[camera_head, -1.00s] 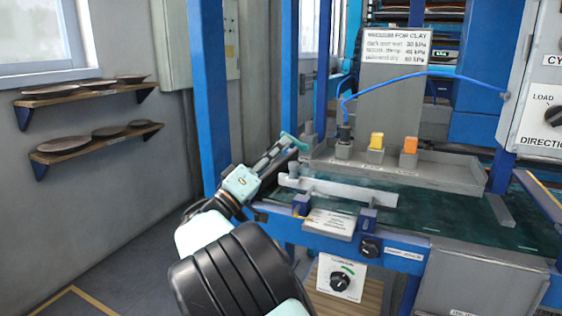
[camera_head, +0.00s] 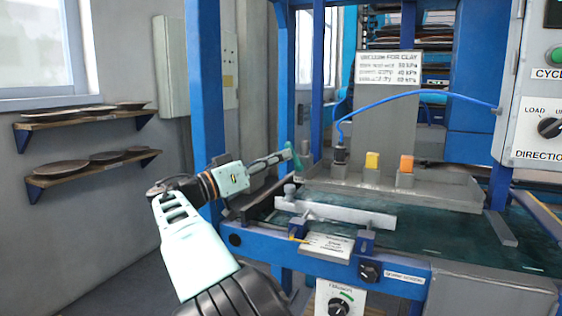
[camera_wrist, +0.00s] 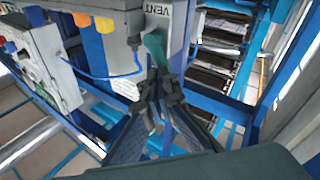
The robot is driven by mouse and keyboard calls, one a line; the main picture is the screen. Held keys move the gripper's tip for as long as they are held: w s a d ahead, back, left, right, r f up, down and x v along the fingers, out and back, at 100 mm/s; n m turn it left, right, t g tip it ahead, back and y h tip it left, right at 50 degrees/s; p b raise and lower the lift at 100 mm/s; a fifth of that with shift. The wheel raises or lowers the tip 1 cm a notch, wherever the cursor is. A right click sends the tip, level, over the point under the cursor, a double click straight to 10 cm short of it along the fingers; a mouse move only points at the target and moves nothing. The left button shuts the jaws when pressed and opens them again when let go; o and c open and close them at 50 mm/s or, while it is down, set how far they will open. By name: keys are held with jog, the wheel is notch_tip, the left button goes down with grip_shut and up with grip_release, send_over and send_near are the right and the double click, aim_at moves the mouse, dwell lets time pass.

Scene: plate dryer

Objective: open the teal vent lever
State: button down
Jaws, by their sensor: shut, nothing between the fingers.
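The teal vent lever (camera_head: 296,158) is at the left end of the grey tray in the head view, standing steep, nearly upright. In the wrist view the teal lever (camera_wrist: 155,48) shows just beyond the fingertips, beside a white VENT label (camera_wrist: 157,14). My gripper (camera_head: 286,156) reaches in from the left, nearly level, its tips right at the lever. In the wrist view my gripper (camera_wrist: 161,84) has its fingers together with nothing held between them. The tips look against or very close to the lever; contact is hard to tell.
The grey tray (camera_head: 440,192) carries a yellow block (camera_head: 372,161), an orange block (camera_head: 406,164) and a blue hose (camera_head: 420,93). A blue post (camera_head: 205,80) stands close behind my arm. A grey bar (camera_head: 335,213) lies in front of the tray. Plate shelves (camera_head: 85,117) hang at left.

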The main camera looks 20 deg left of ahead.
jog(key=shift+d+r+m+g+p, duration=0.25)
jog(key=shift+m+g, duration=0.25)
jog(key=shift+m, duration=0.35)
jog(key=shift+d+r+m+g+p, duration=0.1)
jog(key=shift+d+r+m+g, duration=0.3)
jog(key=shift+m, duration=0.45)
jog(key=shift+d+f+m+g+y, duration=0.1)
jog(key=shift+m+g+y, duration=0.2)
jog(key=shift+m+y, duration=0.1)
jog(key=shift+s, duration=0.15)
